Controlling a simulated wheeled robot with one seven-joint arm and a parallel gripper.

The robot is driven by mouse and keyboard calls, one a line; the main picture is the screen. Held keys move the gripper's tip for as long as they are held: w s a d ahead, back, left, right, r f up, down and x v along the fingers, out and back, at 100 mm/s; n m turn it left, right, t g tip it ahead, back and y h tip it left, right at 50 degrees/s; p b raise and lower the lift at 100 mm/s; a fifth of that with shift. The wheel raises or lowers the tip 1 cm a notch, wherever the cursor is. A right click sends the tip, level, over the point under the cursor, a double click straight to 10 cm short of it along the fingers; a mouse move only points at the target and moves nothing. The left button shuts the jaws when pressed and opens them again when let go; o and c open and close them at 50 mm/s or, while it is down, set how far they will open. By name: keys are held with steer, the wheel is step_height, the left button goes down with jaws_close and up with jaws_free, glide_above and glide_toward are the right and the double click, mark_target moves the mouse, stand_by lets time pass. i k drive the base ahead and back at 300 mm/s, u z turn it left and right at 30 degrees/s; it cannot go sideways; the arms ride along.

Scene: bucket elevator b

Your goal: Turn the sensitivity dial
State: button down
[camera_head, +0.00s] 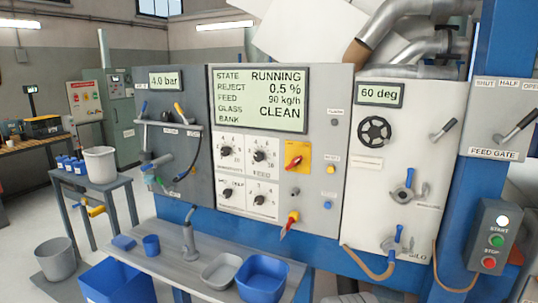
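Several black dials sit on white plates on the light grey middle panel, below its screen. The upper left dial (226,151) and upper right dial (259,155) have numbered scales. The lower left dial (227,194) and lower right dial (258,200) sit just below them. Their small labels are too blurred to tell which one is the sensitivity dial. The screen (262,98) reads RUNNING, reject 0.5 %, feed 90 kg/h, glass CLEAN. My gripper is not in view, and nothing touches the dials.
A red-handled switch on a yellow plate (297,158) and a red-yellow lever (290,222) are right of the dials. A grey shelf (220,262) with blue bins juts out below. The right panel carries a black handwheel (374,132).

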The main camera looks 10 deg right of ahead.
mark_target(224, 151)
steer(key=z, duration=0.55)
steer(key=k, duration=0.65)
steer(key=u, duration=0.15)
steer(key=i, duration=1.35)
steer(key=u, duration=0.85)
